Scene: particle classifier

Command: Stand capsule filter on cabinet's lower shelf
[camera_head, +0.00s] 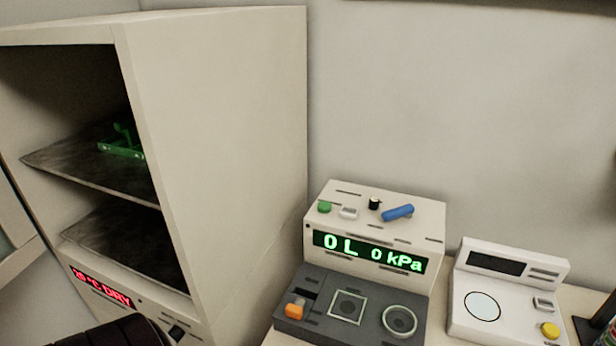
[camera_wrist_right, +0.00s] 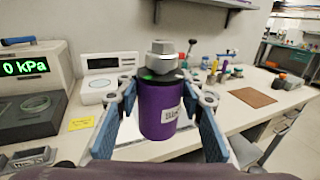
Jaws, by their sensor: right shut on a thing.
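The capsule filter (camera_wrist_right: 160,108) is a purple cylinder with a dark top, a grey hex fitting and a white label. In the right wrist view it is upright between the blue pads of my right gripper (camera_wrist_right: 163,112), which is shut on it. The cabinet (camera_head: 215,130) stands open-fronted at the left of the head view. Its lower shelf (camera_head: 125,245) is dark and looks bare where it shows; the cabinet's side wall hides part of it. The filter and my right gripper are not in the head view. My left gripper is in neither view.
A green rack (camera_head: 122,147) sits on the cabinet's upper shelf (camera_head: 85,168). Right of the cabinet stand a device reading 0 L 0 kPa (camera_head: 375,225) and a white scale-like device (camera_head: 505,295). A brown mat (camera_wrist_right: 253,97) and small bottles lie on the bench.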

